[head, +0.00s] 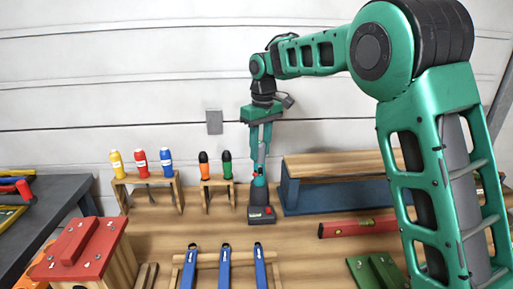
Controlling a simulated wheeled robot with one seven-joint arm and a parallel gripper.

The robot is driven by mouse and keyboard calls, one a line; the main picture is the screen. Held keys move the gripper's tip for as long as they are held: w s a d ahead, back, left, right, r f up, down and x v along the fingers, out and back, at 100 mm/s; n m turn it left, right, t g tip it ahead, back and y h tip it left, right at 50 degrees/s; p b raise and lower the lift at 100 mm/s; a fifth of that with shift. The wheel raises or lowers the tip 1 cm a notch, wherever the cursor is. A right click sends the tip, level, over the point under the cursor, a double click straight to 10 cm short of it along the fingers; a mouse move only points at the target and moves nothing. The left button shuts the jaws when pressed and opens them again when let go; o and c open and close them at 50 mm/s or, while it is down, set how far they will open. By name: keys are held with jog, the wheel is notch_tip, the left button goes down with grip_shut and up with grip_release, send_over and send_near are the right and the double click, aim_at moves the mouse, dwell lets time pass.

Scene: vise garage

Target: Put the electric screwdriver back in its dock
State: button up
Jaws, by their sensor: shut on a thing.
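My gripper (261,165) points straight down at the middle of the workbench. It is shut on the upper part of the electric screwdriver (260,194), a teal and dark tool with a small red detail, held upright. The fingers hide part of its upper body. The screwdriver's lower end is at a dark block-like base (261,216) with a red mark, which looks like the dock and stands on the bench. I cannot tell from this view whether the screwdriver is fully seated in it.
Wooden racks with coloured-handled screwdrivers (140,160) (203,168) stand to the left. A blue and wood stand (345,198) is close on the right, with a red level (357,227) before it. Blue-handled tools (224,266) lie in front, and a red-topped box (84,243) stands front left.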

jog(key=shift+f, duration=0.1)
dwell(0.3)
jog(key=shift+f, duration=0.55)
jog(key=shift+s+f, duration=0.15)
jog(key=shift+f, duration=0.25)
grip_shut()
jog(key=shift+d+f, duration=0.1)
jog(key=o, duration=1.1)
grip_release()
jog(key=shift+f, duration=0.1)
jog(key=shift+c, duration=0.2)
jog(key=shift+o, duration=0.4)
jog(key=shift+r, duration=0.2)
jog(key=o, duration=0.3)
jog(key=shift+o, duration=0.2)
jog(key=shift+r, duration=0.2)
